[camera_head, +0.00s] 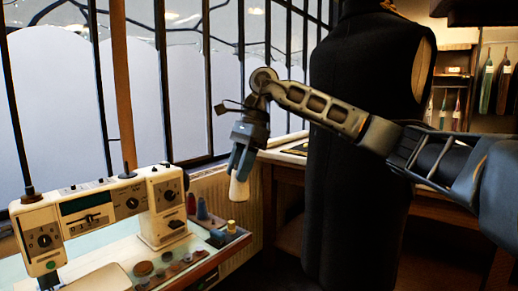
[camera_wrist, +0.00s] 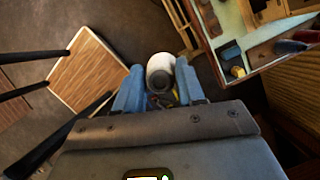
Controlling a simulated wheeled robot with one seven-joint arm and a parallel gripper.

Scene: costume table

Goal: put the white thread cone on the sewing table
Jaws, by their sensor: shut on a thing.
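The white thread cone (camera_head: 239,190) hangs in my gripper (camera_head: 241,162), whose blue fingers are shut on its upper part. In the wrist view the cone (camera_wrist: 160,72) sits between the two fingers of my gripper (camera_wrist: 158,88). The sewing table (camera_head: 195,271) is at the lower left of the head view, and my gripper is just right of its far end and above its level. In the wrist view the sewing table (camera_wrist: 224,39) is at the upper right, apart from the cone.
A cream sewing machine (camera_head: 160,206) stands on the table. Small cones, dark round pieces and a yellow spool (camera_head: 231,227) lie near the table's right edge. A dark dress form (camera_head: 360,150) stands right of my gripper. A wooden stool or chair seat (camera_wrist: 88,68) is below at left.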

